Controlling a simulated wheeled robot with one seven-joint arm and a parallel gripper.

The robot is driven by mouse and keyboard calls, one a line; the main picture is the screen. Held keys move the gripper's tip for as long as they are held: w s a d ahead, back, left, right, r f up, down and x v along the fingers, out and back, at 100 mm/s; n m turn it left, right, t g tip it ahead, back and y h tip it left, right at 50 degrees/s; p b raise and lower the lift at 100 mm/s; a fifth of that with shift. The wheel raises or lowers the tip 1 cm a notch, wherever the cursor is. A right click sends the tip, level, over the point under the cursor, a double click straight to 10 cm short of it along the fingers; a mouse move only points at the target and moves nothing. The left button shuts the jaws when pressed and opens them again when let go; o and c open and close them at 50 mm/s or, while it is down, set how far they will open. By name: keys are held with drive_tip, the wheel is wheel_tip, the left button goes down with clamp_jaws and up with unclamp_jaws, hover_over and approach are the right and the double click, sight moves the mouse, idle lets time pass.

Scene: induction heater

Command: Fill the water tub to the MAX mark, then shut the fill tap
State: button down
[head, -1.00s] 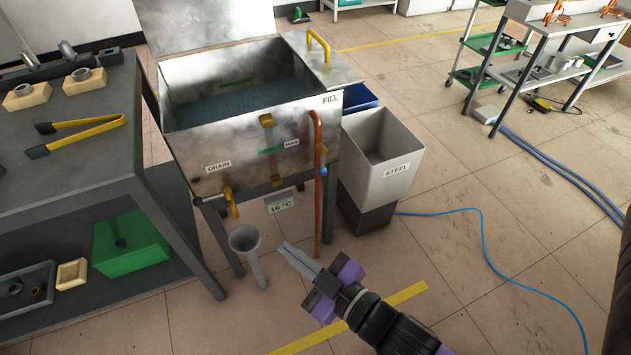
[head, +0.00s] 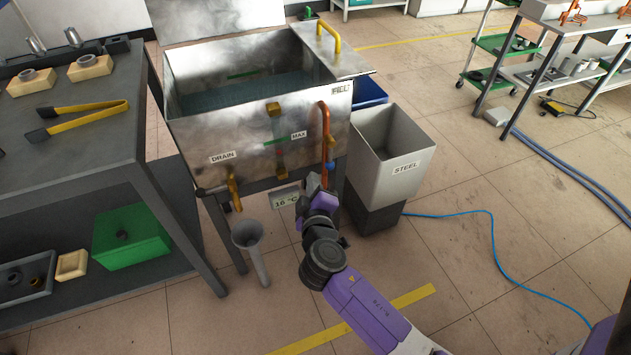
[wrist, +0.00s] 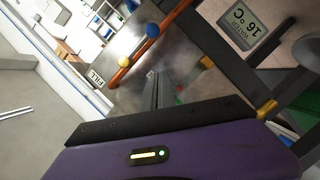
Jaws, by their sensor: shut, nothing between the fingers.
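The steel water tub (head: 190,140) holds bluish water (head: 245,90) with its surface below the rim. A green line marked MAX (head: 299,135) crosses beside the upright gauge (head: 277,125) on its front; the exact level there is unclear. The copper fill pipe (head: 325,120) runs down the right front, with the blue tap knob (head: 330,166) low on it. The wrist view shows the blue knob (wrist: 152,30) and a yellow knob (wrist: 124,61) on the pipe. My gripper (wrist: 155,76) is shut and empty, pointing at the tub front beside the pipe, apart from the knobs.
The yellow drain tap (head: 235,190) is at the tub's lower left, above a grey funnel (head: 247,236). A display (head: 286,200) reads 16 °C. The STEEL bin (head: 395,180) stands close right of the pipe. A workbench (head: 85,130) is at left.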

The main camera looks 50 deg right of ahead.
sight(330, 154)
drive_tip(key=w+d+f, duration=0.2)
drive_tip(key=d+f, duration=0.1)
drive_tip(key=d, duration=0.5)
drive_tip(key=shift+w+f, duration=0.35)
drive_tip(key=shift+w, duration=0.05)
drive_tip(key=shift+d+f+b, duration=0.1)
drive_tip(key=shift+f+b, duration=0.05)
drive_tip(key=shift+b, duration=0.45)
